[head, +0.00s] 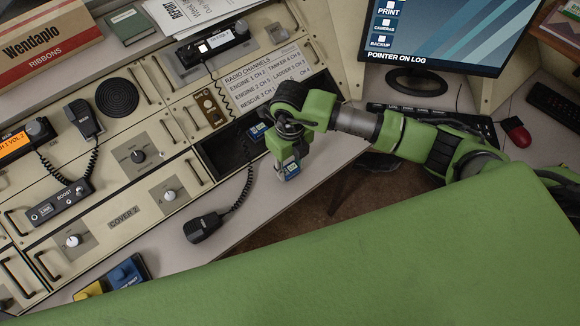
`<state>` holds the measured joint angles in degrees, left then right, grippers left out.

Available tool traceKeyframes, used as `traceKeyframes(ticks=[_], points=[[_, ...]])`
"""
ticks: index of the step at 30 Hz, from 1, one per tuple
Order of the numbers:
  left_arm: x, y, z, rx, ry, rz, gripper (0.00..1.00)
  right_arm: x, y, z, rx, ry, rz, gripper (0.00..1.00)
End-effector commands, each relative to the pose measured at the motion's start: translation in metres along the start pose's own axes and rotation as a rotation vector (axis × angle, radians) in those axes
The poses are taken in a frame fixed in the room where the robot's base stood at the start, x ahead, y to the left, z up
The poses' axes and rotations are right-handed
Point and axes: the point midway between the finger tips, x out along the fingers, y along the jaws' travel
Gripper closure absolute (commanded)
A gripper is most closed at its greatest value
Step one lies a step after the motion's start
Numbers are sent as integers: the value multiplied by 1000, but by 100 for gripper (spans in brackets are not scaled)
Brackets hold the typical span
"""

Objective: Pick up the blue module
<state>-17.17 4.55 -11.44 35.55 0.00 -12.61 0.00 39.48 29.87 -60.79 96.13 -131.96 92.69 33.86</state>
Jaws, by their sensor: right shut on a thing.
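My right gripper (287,168) points down in front of the console, right of the dark open bay (222,156). It is shut on a small module with a blue face (291,172), which shows only partly between and below the fingers. The module is clear of the bay, over the pale desk edge. My left gripper is not in view.
A blue and yellow block (124,272) lies at lower left. A monitor (445,30), keyboard and red mouse (516,131) are at right.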

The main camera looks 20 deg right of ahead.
Motion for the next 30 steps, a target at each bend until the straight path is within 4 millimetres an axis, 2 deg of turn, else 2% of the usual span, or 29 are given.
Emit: traceKeyframes(ticks=[6,8,14,21,30], points=[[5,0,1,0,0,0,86,-29,2,0,-3,-6,0,94],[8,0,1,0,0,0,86,-38,10,-7,-6,-6,2,94],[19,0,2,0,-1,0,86,-85,38,-34,-9,-9,1,94],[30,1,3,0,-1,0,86,-109,80,-73,-8,-5,2,94],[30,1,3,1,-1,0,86,-124,101,-94,-1,-3,0,94]])
